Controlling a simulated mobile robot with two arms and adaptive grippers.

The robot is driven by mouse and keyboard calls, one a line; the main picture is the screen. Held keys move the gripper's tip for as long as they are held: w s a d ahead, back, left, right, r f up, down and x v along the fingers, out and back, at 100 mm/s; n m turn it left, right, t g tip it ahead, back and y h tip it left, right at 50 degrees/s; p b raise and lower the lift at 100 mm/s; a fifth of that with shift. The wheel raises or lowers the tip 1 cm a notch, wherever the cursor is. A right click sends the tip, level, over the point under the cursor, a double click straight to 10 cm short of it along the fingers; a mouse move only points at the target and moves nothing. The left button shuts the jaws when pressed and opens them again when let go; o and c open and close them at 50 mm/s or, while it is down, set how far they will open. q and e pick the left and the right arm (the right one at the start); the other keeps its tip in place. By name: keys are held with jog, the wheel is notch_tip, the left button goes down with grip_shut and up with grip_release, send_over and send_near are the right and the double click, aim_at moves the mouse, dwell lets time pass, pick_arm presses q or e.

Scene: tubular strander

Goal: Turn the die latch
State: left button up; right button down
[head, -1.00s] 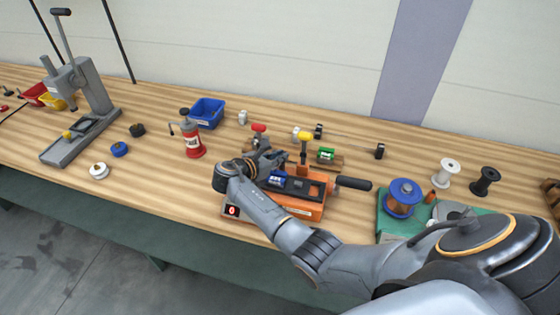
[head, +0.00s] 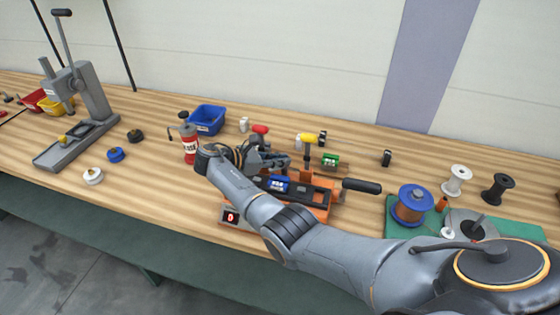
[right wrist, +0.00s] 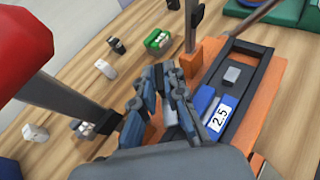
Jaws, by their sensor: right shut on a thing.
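The orange die machine (head: 318,210) stands on the bench, with a dark bed holding a blue die block (head: 279,184). This block, marked 2.5, also shows in the right wrist view (right wrist: 217,116). My right gripper (head: 282,161) is at the machine's back left side, between the red-knobbed lever (head: 260,129) and the yellow-handled post (head: 309,138). In the right wrist view its fingers (right wrist: 168,72) are close together beside the blue block. They are shut on a small part that they mostly hide, apparently the die latch. My left gripper is out of view.
A red bottle (head: 190,147) and a blue bin (head: 207,117) stand left of my right gripper. A black handle (head: 361,186) sticks out at the machine's right. A blue-flanged spool (head: 411,204) stands on a green mat. A grey press (head: 88,100) is far left.

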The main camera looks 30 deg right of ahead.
jog(key=c, duration=1.5)
grip_release()
jog(key=shift+o, duration=0.5)
jog(key=shift+r, duration=0.1)
